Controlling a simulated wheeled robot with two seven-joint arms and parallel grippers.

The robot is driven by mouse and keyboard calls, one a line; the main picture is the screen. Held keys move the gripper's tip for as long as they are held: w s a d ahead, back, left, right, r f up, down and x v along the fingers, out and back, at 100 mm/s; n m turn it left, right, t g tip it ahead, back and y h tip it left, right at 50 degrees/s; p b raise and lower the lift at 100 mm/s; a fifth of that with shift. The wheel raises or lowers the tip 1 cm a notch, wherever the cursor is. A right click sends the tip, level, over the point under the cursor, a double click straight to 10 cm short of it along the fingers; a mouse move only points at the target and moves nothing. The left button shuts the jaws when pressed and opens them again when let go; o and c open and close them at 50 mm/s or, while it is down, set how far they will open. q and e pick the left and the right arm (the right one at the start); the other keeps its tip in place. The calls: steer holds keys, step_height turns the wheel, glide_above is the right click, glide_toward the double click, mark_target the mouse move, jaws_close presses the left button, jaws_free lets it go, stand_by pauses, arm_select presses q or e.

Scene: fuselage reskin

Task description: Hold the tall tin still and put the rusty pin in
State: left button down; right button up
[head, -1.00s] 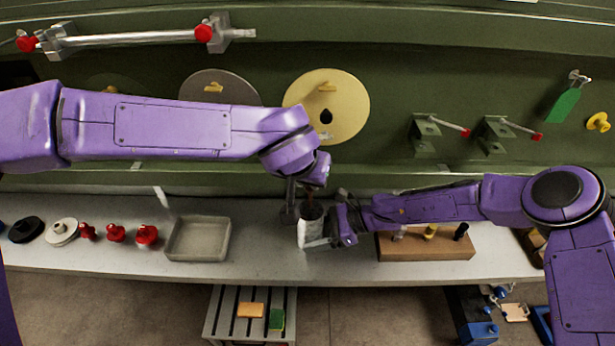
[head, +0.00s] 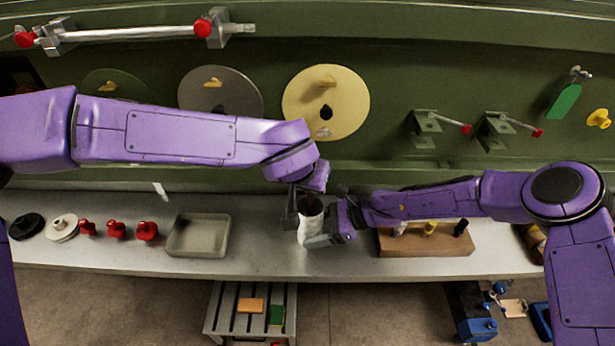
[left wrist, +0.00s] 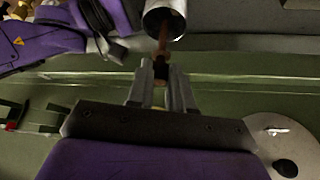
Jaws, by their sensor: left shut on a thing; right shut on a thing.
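The tall tin (head: 311,222) is a pale cylinder standing on the grey bench. My right gripper (head: 318,240) is shut on it from the right, low on its side. My left gripper (head: 302,205) comes down over the tin from above. In the left wrist view my left gripper (left wrist: 161,95) is shut on the rusty pin (left wrist: 163,42), a thin brown rod. The pin's far end reaches the mouth of the tin (left wrist: 165,14); how deep it goes inside I cannot tell. In the head view the pin is mostly hidden by my left gripper.
A grey tray (head: 198,236) stands left of the tin, with red knobs (head: 147,231) farther left. A wooden block with pegs (head: 426,241) stands close on the right, under my right arm. The green wall behind carries discs (head: 326,90) and brackets.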

arm_select(q)
steer(key=shift+f, duration=1.3)
steer(key=c, duration=0.9)
jaws_free()
steer(key=shift+c, duration=0.2)
steer(key=shift+r, duration=0.1)
arm_select(e)
steer(key=o, duration=0.9)
steer(key=shift+c, duration=0.2)
arm_select(q)
step_height(320, 180, up, 8)
